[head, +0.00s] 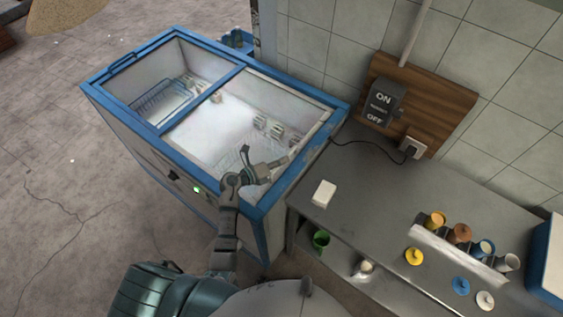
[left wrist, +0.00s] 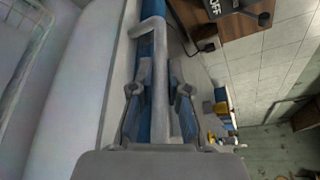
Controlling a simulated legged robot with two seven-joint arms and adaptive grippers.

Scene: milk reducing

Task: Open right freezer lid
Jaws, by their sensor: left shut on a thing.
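A chest freezer with a blue frame (head: 150,129) stands left of the counter in the head view. The right freezer lid (head: 317,128) shows a pale frame edge along the freezer's right side. How far its clear pane covers the right section is hard to tell. My left gripper (head: 284,162) is over that right side, near the front corner. In the left wrist view, my left gripper (left wrist: 160,90) is shut on a pale grey bar handle (left wrist: 158,62) beside the blue rim. My right gripper is not in view.
A steel counter (head: 345,220) adjoins the freezer's right side, with a white block (head: 324,193) and several cups on it. A switch box (head: 384,101) is on the wall behind. The left freezer section holds a wire basket (head: 165,98). Open floor lies left of the freezer.

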